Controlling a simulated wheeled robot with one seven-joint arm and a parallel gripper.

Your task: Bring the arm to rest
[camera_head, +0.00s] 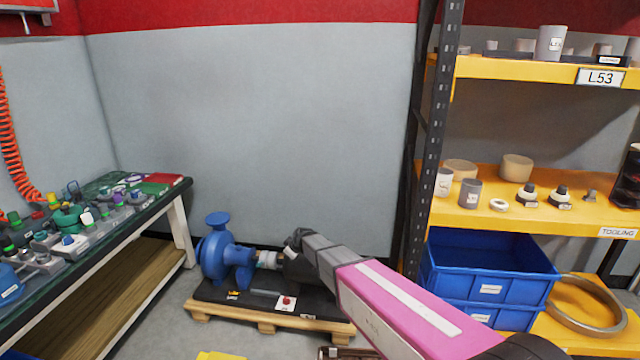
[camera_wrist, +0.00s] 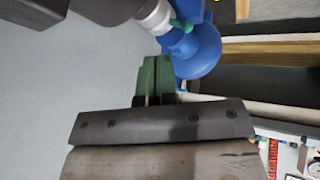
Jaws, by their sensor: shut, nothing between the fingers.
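My arm (camera_head: 400,305), pink and grey, reaches from the lower right of the head view towards the floor pump. Its dark far end overlaps the motor side of the pump there, and my fingertips cannot be made out. In the wrist view my gripper (camera_wrist: 158,72) shows as two narrow green fingers side by side beyond a dark screwed plate. It is shut and empty. The blue pump (camera_head: 222,252) stands on a pallet; it also shows in the wrist view (camera_wrist: 200,55), behind and right of the fingertips. I cannot tell the gap between fingers and pump.
A workbench (camera_head: 182,182) crowded with fittings stands at the left. A yellow shelf rack (camera_head: 580,228) with labelled parts stands at the right, with blue bins (camera_head: 485,290) low down, close to my arm. The wooden pallet (camera_head: 262,318) lies under the pump. The grey wall behind is bare.

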